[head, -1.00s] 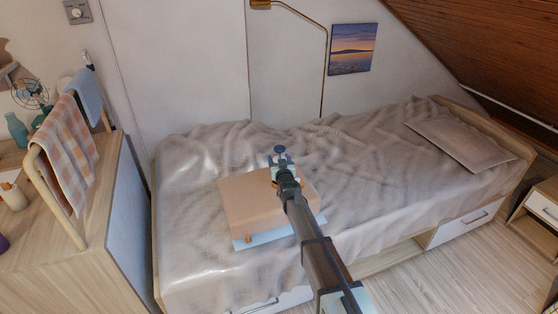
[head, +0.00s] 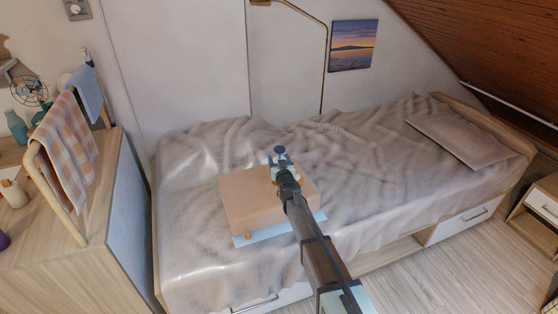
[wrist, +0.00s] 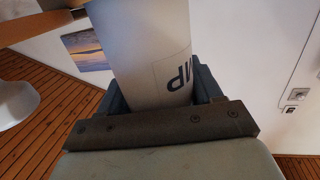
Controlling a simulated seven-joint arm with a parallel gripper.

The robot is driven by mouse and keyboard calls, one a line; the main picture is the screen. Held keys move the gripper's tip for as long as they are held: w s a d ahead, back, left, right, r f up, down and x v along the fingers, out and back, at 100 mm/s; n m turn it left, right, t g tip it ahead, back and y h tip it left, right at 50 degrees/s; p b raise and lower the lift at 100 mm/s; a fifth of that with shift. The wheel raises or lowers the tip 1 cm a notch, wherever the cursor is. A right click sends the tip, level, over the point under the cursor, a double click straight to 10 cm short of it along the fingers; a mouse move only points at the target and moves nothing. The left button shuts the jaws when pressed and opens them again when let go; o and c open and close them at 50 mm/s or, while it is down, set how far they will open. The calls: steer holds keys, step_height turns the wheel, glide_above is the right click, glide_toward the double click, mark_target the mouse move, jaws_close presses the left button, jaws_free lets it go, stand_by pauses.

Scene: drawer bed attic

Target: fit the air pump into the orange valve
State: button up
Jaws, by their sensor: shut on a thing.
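The air pump shows in the wrist view as a pale cylinder (wrist: 145,50) with dark lettering, held between the dark jaws of my gripper (wrist: 160,92). In the head view its round blue end (head: 279,150) shows just beyond my gripper (head: 282,163), above the back part of a peach-coloured block (head: 250,203). My arm hides much of the pump and the block's right side.
The block lies on a light blue sheet (head: 247,240) on the rumpled bed (head: 190,240). A pillow (head: 460,140) lies at the right end. A brass lamp (head: 325,70) stands behind. A wooden cabinet with a towel rack (head: 60,200) is at left. The bed left of the block is clear.

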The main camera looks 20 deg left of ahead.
steer(key=shift+f, duration=0.5)
steer(key=o, duration=1.3)
steer(key=shift+s, duration=0.1)
steer(key=v, duration=1.3)
steer(key=shift+s+d, duration=0.25)
steer(key=shift+d, duration=0.05)
